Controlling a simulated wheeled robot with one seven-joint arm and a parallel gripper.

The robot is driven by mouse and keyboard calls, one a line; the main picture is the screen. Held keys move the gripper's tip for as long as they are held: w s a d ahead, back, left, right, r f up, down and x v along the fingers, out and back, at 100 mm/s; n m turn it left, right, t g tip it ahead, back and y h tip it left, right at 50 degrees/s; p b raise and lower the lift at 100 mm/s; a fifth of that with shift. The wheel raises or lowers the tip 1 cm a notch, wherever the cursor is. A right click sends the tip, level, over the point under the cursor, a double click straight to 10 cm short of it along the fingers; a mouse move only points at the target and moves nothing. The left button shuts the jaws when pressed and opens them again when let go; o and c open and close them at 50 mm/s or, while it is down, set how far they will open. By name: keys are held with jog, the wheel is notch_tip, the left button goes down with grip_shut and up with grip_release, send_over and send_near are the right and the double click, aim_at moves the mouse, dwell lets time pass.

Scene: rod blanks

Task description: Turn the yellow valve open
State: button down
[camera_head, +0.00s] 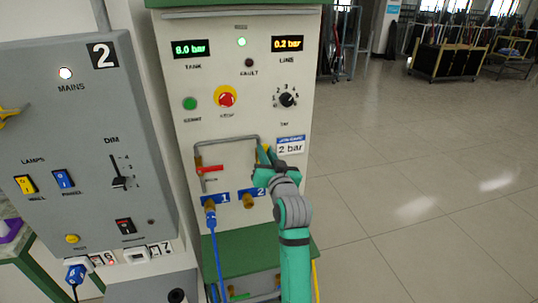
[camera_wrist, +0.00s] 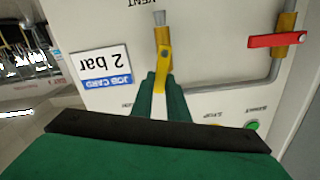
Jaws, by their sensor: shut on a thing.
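The yellow valve (camera_head: 266,148) is on the right side of the pressure panel, mostly hidden behind my gripper (camera_head: 266,158) in the head view. In the wrist view, which sees the panel upside down, the valve's yellow lever (camera_wrist: 164,62) runs from its brass body into the space between my fingers. My gripper (camera_wrist: 160,95) is shut on the lever's end. The lever looks roughly in line with the short grey pipe stub.
A red-handled valve (camera_head: 209,169) is on the pipe to the left. A blue hose (camera_head: 215,250) hangs from port 1; port 2 (camera_head: 247,200) has none. The job card (camera_head: 290,147) reads 2 bar, the LINE display (camera_head: 287,43) 0.2 bar. Floor to the right is clear.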

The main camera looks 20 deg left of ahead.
jog(key=shift+s+a+r+n, duration=0.15)
jog(key=shift+a+n, duration=0.1)
jog(key=shift+n, duration=0.5)
jog(key=shift+s+a+f+n, duration=0.15)
jog(key=shift+a+n, duration=0.1)
jog(key=shift+n, duration=0.5)
jog(key=shift+a+r, duration=0.1)
jog(key=c, duration=1.7)
grip_release()
jog(key=shift+s, duration=0.15)
jog(key=v, duration=1)
jog(key=shift+s+d, duration=0.25)
jog(key=shift+d, duration=0.05)
